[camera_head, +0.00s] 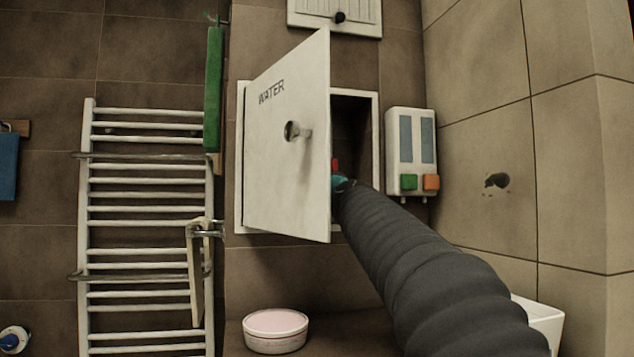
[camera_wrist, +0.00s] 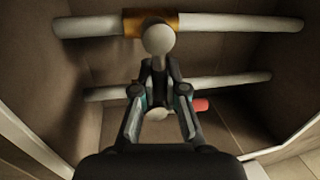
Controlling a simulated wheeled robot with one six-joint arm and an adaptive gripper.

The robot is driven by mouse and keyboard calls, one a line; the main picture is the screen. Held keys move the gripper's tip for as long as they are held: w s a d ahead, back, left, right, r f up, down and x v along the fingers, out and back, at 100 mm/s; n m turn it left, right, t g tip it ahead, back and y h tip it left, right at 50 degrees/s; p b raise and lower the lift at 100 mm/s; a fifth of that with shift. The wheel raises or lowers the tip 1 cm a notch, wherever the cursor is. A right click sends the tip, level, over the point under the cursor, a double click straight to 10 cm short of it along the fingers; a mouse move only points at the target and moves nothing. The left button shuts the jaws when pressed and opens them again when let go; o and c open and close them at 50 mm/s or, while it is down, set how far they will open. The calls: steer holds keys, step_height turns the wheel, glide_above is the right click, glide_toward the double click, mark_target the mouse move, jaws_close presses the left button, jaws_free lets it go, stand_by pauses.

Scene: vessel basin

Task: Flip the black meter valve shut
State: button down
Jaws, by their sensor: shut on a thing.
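My gripper (camera_wrist: 159,72) is inside the open water cabinet, its fingers closed together. In the wrist view they are shut around a narrow dark part, which looks like the black meter valve's handle; the fingers hide most of it. A pale round knob (camera_wrist: 158,38) shows just beyond the fingertips, in front of a brass fitting (camera_wrist: 131,24) on the upper white pipe (camera_wrist: 222,25). In the head view the cabinet door (camera_head: 290,190), marked WATER, and my dark arm hide the valve.
A red handle (camera_wrist: 200,105) sits near the lower white pipe (camera_wrist: 232,81), right of my fingers. The cabinet's side walls are close. The open door stands left of my arm, and a white box with green and orange buttons (camera_head: 411,140) hangs at right.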

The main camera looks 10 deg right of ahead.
steer(key=shift+f+m, duration=0.25)
steer(key=shift+m, duration=0.35)
steer(key=c, duration=1.2)
jaws_free()
steer(key=s+f, duration=0.1)
steer(key=s, duration=0.6)
steer(key=shift+s+f, duration=0.2)
steer(key=shift+d, duration=0.15)
